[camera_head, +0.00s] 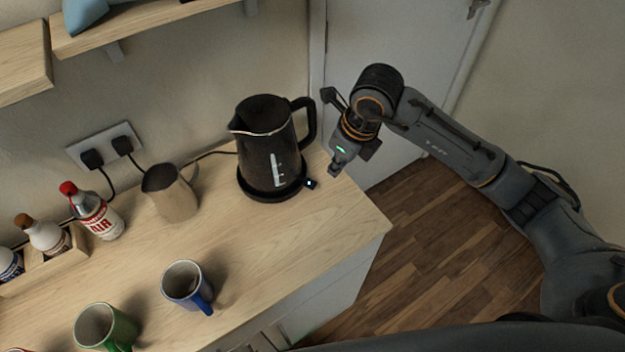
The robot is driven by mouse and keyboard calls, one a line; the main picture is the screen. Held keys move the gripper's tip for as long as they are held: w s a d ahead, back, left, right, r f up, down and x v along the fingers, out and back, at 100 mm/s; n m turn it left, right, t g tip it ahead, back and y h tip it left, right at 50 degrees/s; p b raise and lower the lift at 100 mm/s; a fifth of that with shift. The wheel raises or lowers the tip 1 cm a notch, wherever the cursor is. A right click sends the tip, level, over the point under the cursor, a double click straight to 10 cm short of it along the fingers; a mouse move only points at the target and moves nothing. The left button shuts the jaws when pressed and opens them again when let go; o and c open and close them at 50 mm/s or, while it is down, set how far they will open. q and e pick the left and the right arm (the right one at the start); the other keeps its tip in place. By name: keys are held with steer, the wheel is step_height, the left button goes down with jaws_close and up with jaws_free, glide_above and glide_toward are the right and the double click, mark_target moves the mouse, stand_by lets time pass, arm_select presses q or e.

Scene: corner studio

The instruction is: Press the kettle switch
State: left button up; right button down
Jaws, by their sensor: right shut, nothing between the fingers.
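A black kettle (268,150) stands upright on its dark round base near the back right end of the wooden counter. Its spout points left and its handle is on the right. A small switch (312,184) with a lit bluish spot sticks out from the front right of the base. My right gripper (334,172) is shut and empty, just right of the switch and apart from it, near the counter's right edge. The arm comes in from the right. My left gripper is not in view.
A metal pitcher (171,194) stands left of the kettle. A blue mug (188,285), a green mug (104,328) and a red-capped bottle (93,212) are further left. A wall socket (104,147) with plugs and a wooden shelf (150,22) are behind. The counter's front right is clear.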

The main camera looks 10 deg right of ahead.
steer(key=shift+v, duration=1.5)
